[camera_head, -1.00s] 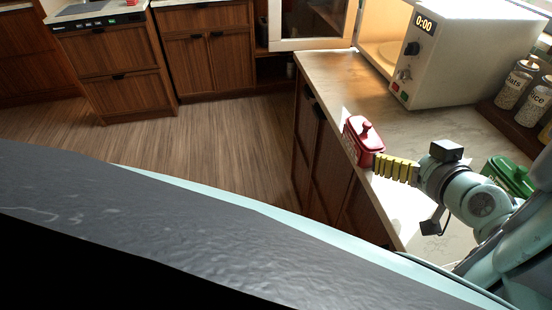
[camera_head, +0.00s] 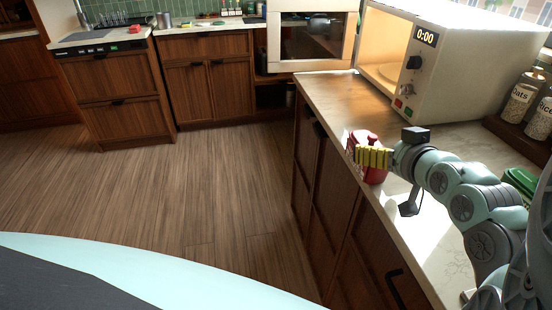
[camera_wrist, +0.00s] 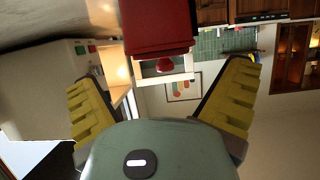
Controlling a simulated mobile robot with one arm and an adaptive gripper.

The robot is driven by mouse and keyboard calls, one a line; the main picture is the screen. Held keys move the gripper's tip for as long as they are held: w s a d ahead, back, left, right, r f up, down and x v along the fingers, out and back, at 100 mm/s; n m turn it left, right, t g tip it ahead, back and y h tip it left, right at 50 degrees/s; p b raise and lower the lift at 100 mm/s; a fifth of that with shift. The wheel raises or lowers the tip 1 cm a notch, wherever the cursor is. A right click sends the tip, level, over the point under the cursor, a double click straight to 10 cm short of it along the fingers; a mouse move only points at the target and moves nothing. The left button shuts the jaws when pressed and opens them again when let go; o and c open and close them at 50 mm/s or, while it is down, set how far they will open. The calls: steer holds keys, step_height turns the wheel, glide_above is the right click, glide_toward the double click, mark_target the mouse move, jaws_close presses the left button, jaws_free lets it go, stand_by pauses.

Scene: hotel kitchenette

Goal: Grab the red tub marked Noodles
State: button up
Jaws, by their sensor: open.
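The red tub (camera_head: 374,177) stands on the counter near its left edge, partly hidden behind my yellow fingers. No Noodles marking is readable on it. In the wrist view, which looks upside down, the red tub (camera_wrist: 158,28) is at top centre, with its lid knob pointing down in the picture. My gripper (camera_head: 360,156) overlaps the tub in the head view. In the wrist view my gripper (camera_wrist: 165,85) is open, its yellow fingers spread left and right. The tub appears above the space between them, and nothing is held.
A white microwave (camera_head: 470,70) with its door open stands behind the tub on the counter (camera_head: 330,90). Oats and Rice jars (camera_head: 521,100) are at the right. A green tub (camera_head: 520,180) is partly hidden by my arm. Floor (camera_head: 200,200) left of the counter is clear.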

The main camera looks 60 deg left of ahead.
mark_target(374, 142)
steer(key=shift+a+f, duration=0.25)
steer(key=shift+a, duration=0.4)
steer(key=shift+p+x, duration=0.4)
steer(key=shift+x, duration=1.55)
steer(key=shift+f, duration=0.15)
steer(key=shift+c, duration=0.2)
steer(key=c, duration=1.4)
steer(key=shift+d+r, duration=0.1)
steer(key=shift+r, duration=0.4)
step_height(374, 142, up, 3)
steer(key=shift+f+b, duration=0.1)
steer(key=shift+b, duration=0.35)
steer(key=s+a, duration=0.3)
steer(key=s, duration=0.4)
steer(key=s+a+r+p, duration=0.1)
steer(key=s+a, duration=0.2)
steer(key=s, duration=0.5)
steer(key=shift+r, duration=0.15)
